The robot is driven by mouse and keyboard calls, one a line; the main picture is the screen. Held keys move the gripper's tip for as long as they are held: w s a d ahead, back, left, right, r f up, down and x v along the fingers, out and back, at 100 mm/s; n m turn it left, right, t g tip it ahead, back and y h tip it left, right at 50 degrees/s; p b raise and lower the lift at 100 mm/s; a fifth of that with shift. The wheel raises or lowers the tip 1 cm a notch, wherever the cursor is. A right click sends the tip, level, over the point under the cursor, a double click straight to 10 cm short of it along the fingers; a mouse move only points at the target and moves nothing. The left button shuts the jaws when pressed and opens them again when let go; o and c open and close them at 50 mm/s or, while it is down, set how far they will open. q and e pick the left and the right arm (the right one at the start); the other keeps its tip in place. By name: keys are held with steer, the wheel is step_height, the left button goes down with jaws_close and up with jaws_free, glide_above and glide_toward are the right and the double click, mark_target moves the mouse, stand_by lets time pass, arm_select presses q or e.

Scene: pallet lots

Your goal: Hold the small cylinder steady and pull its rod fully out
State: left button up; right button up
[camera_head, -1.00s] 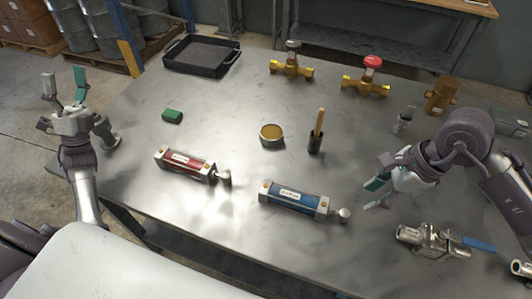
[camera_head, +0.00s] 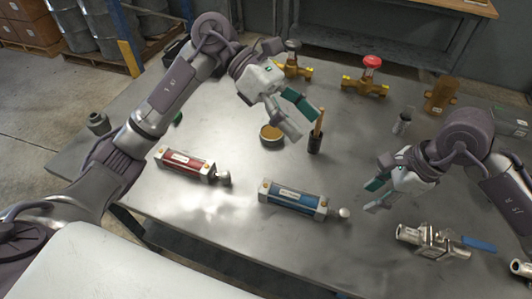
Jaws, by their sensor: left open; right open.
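A red cylinder (camera_head: 184,163) lies on the metal table at left of centre. Its short rod end with a knob (camera_head: 224,178) points right. A blue cylinder (camera_head: 292,197), a little longer in the picture, lies to its right, its rod knob (camera_head: 343,213) also pointing right. My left gripper (camera_head: 302,120) is open and empty above the table, behind the blue cylinder and beside the brush pot. My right gripper (camera_head: 370,196) is open and empty to the right of the blue cylinder, apart from its knob.
A small tin (camera_head: 271,136) and a black pot with a wooden handle (camera_head: 315,143) stand near my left gripper. Brass valves (camera_head: 366,85) stand at the back. A ball valve with a blue lever (camera_head: 432,240) lies front right. My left arm hides most of the black tray.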

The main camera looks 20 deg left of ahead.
arm_select(q)
step_height(320, 180, down, 6)
steer(key=s+t+y, duration=0.1)
steer(key=s+y, duration=0.1)
steer(key=y, duration=0.4)
steer(key=t+y, duration=0.3)
steer(key=y, duration=0.3)
glide_above(266, 186)
step_height(266, 186, down, 5)
steer(key=shift+m, duration=0.4)
step_height(266, 186, down, 14)
steer(key=shift+f, duration=0.1)
